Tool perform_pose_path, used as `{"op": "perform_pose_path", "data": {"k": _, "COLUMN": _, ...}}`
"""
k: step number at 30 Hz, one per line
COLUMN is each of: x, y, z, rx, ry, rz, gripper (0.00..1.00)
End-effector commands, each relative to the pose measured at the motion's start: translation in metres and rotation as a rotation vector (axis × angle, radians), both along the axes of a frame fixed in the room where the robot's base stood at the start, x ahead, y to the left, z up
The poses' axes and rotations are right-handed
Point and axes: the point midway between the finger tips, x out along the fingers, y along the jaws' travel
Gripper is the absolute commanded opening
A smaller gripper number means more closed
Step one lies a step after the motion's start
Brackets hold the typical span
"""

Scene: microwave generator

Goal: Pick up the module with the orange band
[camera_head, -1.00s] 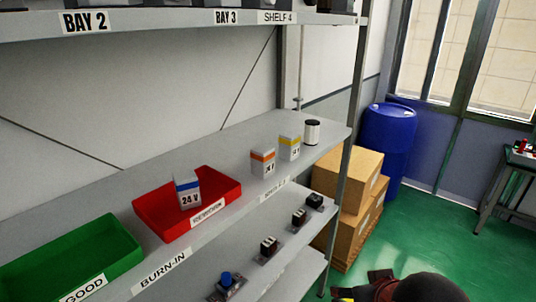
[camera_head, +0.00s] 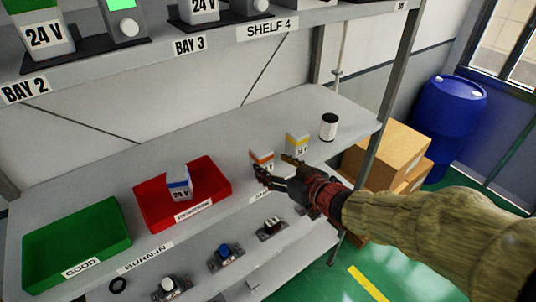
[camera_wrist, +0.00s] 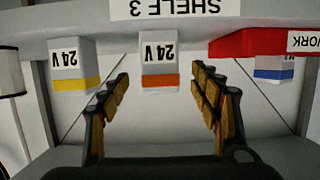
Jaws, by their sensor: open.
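The module with the orange band (camera_head: 262,157) is a white upright block on the middle shelf, partly hidden by my gripper in the head view. In the wrist view the orange-band module (camera_wrist: 160,68) appears upside down, centred between my fingers, with "24 V" on its face. My gripper (camera_head: 274,170) is open in front of this module. In the wrist view one finger of my gripper (camera_wrist: 163,78) shows on each side of it, with gaps on both sides. I cannot tell whether the fingertips reach past its front face.
A yellow-band module (camera_head: 297,143) stands just right of the orange one, and a white cylinder (camera_head: 328,127) farther right. A red bin (camera_head: 216,174) holding a blue-band module (camera_head: 179,183) is to the left, with a green bin (camera_head: 70,232) beyond. The upper shelf (camera_head: 255,31) overhangs.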

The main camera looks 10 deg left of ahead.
Motion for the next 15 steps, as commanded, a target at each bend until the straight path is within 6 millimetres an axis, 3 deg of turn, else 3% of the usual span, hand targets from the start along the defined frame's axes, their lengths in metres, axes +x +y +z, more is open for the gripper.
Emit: {"op": "perform_pose_path", "data": {"k": 15, "x": 0.037, "y": 0.044, "z": -0.017, "rx": -0.001, "ry": -0.001, "rz": -0.002, "gripper": 0.63}}
